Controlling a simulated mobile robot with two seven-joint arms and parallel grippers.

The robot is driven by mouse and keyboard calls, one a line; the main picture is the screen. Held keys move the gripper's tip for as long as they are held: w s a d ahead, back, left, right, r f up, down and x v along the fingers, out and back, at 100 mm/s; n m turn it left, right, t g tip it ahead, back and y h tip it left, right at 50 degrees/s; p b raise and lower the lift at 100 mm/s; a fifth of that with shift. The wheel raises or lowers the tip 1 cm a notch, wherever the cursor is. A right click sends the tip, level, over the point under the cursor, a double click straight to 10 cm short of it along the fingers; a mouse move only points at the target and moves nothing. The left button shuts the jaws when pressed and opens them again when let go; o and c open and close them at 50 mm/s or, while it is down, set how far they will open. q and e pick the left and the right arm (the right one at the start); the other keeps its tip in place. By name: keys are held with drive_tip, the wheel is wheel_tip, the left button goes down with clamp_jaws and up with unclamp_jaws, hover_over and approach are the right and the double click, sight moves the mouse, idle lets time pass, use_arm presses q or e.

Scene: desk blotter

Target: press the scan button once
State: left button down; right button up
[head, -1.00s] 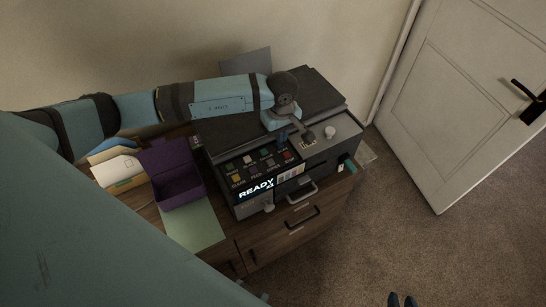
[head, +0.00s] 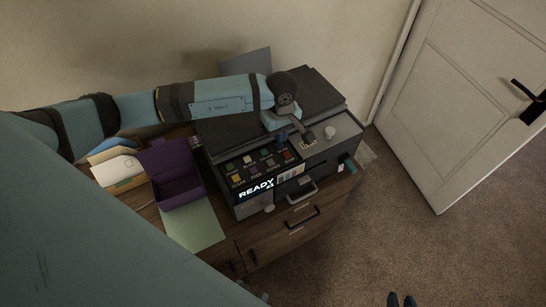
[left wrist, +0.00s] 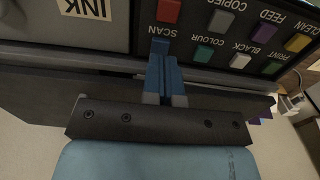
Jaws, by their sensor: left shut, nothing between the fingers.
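My left gripper (left wrist: 159,48) is shut and empty. Its blue fingertips are close to the SCAN label, just short of the red button in the picture; I see no contact. In the head view my left gripper (head: 283,137) is over the panel's back edge. My right gripper (head: 402,300) shows only as dark blue tips at the bottom edge.
Other coloured buttons (left wrist: 220,20) sit close beside the scan button. The lit screen (head: 256,189) reads READY. A purple box (head: 178,190) and a card holder (head: 117,171) stand left of the machine. A white door (head: 450,110) is at right, with open carpet before it.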

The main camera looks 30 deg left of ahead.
use_arm(q)
drive_tip(key=shift+f+b, duration=1.2)
drive_tip(key=shift+f, duration=0.15)
idle(0.5)
drive_tip(key=shift+r, duration=0.15)
drive_tip(key=shift+r+p, duration=1.45)
drive_tip(key=shift+r, duration=1.95)
